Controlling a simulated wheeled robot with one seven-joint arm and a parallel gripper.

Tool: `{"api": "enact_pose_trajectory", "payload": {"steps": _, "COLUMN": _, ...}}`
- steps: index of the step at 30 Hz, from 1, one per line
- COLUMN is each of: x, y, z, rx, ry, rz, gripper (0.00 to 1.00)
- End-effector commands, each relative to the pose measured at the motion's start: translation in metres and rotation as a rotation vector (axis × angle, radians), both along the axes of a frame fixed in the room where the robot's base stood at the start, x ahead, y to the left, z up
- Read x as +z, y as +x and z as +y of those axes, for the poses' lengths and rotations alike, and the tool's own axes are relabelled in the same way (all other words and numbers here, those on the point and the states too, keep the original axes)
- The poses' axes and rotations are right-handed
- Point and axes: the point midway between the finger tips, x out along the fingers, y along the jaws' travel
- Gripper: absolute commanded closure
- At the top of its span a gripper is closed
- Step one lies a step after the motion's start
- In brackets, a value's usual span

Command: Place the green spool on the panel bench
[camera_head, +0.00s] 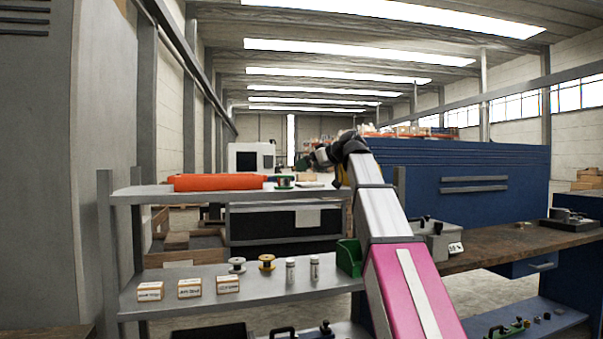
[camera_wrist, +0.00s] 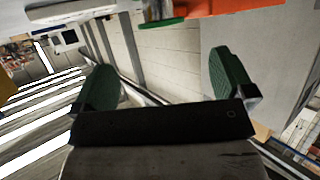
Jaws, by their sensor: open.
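The green spool (camera_head: 285,183) stands on the top shelf of a grey rack, just right of an orange roll. In the wrist view the green spool (camera_wrist: 160,11) shows at the top edge, partly cut off, beyond my fingers. My gripper (camera_wrist: 163,65) is open, with two green-padded fingers wide apart and nothing between them. In the head view my gripper (camera_head: 312,160) is small, above and a little right of the spool, apart from it. A brown-topped bench (camera_head: 495,249) stands at the right; I cannot tell if it is the panel bench.
The orange roll (camera_head: 220,182) lies on the top shelf. The middle shelf (camera_head: 200,304) holds white boxes, two other spools, small bottles and a green bin (camera_head: 349,258).

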Motion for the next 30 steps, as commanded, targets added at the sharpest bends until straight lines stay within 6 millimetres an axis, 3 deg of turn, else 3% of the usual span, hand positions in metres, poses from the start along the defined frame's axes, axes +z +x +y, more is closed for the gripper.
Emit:
{"api": "enact_pose_trajectory", "payload": {"steps": 10, "x": 0.025, "y": 0.049, "z": 0.051, "rx": 0.042, "ry": -0.365, "rz": 0.293, "gripper": 0.00}}
{"api": "enact_pose_trajectory", "payload": {"steps": 18, "x": 0.043, "y": 0.057, "z": 0.071, "rx": -0.001, "ry": -0.580, "rz": 0.489, "gripper": 0.00}}
{"api": "enact_pose_trajectory", "payload": {"steps": 23, "x": 0.034, "y": 0.057, "z": 0.074, "rx": -0.007, "ry": -0.596, "rz": 0.505, "gripper": 0.00}}
{"api": "enact_pose_trajectory", "payload": {"steps": 30, "x": 0.002, "y": 0.065, "z": 0.084, "rx": -0.005, "ry": -0.594, "rz": 0.503, "gripper": 0.00}}
